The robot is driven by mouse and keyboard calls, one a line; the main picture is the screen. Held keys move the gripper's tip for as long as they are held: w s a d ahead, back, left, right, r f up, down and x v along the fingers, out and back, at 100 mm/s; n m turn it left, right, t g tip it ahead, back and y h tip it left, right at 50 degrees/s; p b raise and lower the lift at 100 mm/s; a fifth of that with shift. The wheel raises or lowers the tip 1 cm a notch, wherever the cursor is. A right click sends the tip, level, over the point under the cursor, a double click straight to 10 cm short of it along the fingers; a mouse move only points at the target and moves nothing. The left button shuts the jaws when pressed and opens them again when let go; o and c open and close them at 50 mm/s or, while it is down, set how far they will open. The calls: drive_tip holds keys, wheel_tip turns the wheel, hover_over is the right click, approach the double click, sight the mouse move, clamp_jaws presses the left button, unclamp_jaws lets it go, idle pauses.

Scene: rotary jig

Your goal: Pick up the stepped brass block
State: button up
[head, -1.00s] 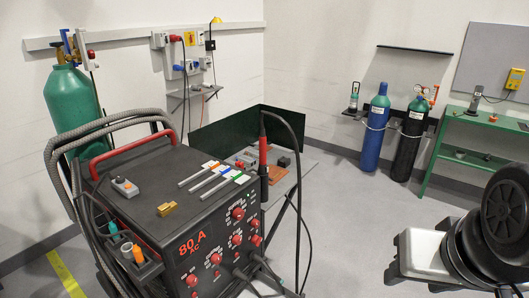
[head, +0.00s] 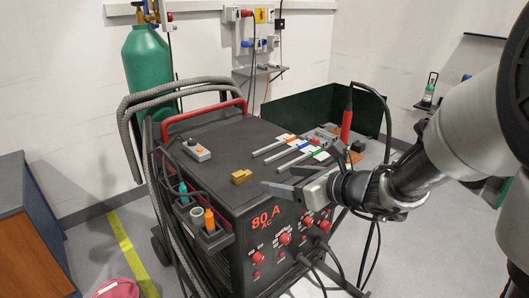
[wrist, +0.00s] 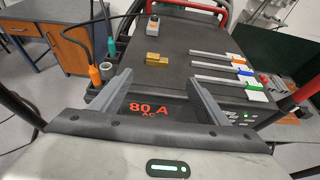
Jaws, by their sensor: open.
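The stepped brass block (head: 241,176) lies on the dark top of the welding machine (head: 222,150), near its front edge. It also shows in the wrist view (wrist: 157,59), beyond my fingertips and roughly between their lines. My gripper (head: 279,178) is open and empty, to the right of the block in the head view and apart from it. In the wrist view my gripper (wrist: 158,83) has its two grey fingers spread wide, pointing towards the machine's top.
Colour-tipped rods (head: 290,148) lie right of the block. A grey remote (head: 196,150) lies behind it to the left. A side holder carries an orange-handled tool (head: 210,220) and a teal one (head: 183,190). Hoses and a red handle (head: 200,112) stand at the machine's far side.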

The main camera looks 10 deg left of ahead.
approach(245, 173)
drive_tip(key=x, duration=0.4)
drive_tip(key=shift+w+f+b, duration=0.1)
drive_tip(key=shift+w+b, duration=0.1)
drive_tip(key=shift+b, duration=0.1)
drive_tip(key=x, duration=0.5)
drive_tip(key=shift+a+f, duration=0.1)
drive_tip(key=shift+a, duration=0.15)
drive_tip(key=shift+s, duration=0.1)
drive_tip(key=c, duration=1.3)
